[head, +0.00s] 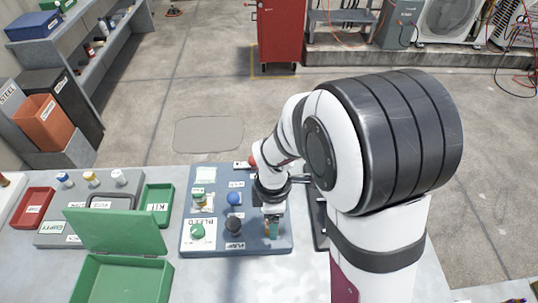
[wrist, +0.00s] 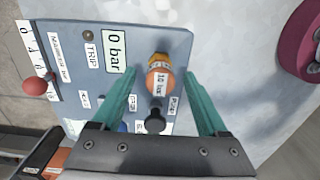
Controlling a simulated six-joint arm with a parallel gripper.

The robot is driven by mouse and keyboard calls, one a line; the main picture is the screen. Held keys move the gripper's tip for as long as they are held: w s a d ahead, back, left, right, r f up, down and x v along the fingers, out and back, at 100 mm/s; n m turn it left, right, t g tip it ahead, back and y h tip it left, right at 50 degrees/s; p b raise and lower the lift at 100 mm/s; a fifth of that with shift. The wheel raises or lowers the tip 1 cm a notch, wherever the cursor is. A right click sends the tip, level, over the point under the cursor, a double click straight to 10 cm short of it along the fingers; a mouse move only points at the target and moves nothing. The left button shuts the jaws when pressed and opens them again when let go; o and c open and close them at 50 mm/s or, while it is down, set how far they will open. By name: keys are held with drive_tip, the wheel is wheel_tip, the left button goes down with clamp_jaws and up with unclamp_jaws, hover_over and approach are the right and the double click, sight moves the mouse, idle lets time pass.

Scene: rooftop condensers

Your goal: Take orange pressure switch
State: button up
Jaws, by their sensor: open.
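The orange pressure switch (wrist: 160,79) stands on the blue-grey panel (wrist: 180,38) in the wrist view, with a white label reading about 10 bar and a yellow-orange part at its foot. My gripper (wrist: 160,88) is open, its two teal fingers to either side of the switch with gaps showing. In the head view my gripper (head: 272,228) is low over the right part of the panel (head: 262,246). There the gripper and arm mostly hide the switch. I cannot tell how far down the fingers reach along it.
A black knob (wrist: 155,121) stands close beside the switch. A blue knob (head: 233,198), a green button (head: 197,231) and a red ball (wrist: 35,88) are also on the panel. Left are an open green box (head: 122,280) and a red tray (head: 34,207). A grey shelf (head: 95,52) stands behind.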

drive_tip(key=shift+f, duration=0.8)
clamp_jaws()
